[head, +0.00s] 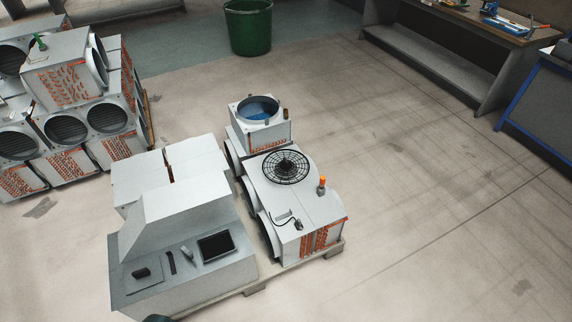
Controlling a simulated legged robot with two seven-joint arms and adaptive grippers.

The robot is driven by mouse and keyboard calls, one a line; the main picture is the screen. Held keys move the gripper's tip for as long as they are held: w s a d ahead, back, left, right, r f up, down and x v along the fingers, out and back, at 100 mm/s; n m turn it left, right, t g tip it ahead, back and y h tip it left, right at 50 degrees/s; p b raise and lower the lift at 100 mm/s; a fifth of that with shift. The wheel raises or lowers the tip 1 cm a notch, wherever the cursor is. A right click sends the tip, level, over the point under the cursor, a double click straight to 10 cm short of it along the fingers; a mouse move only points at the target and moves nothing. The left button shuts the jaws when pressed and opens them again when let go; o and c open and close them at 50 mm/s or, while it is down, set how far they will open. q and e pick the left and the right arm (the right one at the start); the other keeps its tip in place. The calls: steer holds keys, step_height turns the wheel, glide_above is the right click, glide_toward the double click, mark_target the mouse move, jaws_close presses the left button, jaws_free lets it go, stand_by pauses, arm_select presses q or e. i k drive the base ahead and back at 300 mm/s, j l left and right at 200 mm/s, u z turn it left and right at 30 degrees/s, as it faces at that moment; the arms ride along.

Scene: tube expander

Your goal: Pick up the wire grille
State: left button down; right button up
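The wire grille (286,167) is black and round, with rings and spokes around a dark hub. It lies flat on top of a white box unit (316,205) near the middle of the head view. Nothing covers it. An orange-capped fitting (322,185) stands on the same top to its right, and a black cable with a small dark piece (298,225) lies in front of it. Neither my left nor my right gripper can be made out. A small dark shape at the bottom edge is too cut off to identify.
A white console (205,275) with a dark screen stands left of the unit. Behind the unit is a box with an open round top (258,108). Stacked fan units (60,165) fill the left. A green bin (248,30) and workbenches stand behind. The floor at right is clear.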

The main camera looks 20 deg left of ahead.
mark_target(287, 166)
steer(key=i+l+z, duration=0.8)
steer(key=i+z, duration=0.25)
steer(key=i, duration=1.05)
steer(key=i+j+u, duration=0.2)
steer(key=i+u, duration=0.65)
steer(key=i+l+u, duration=0.15)
steer(key=i+u, duration=0.3)
steer(key=i+l+u, duration=0.45)
steer(key=i+j, duration=0.1)
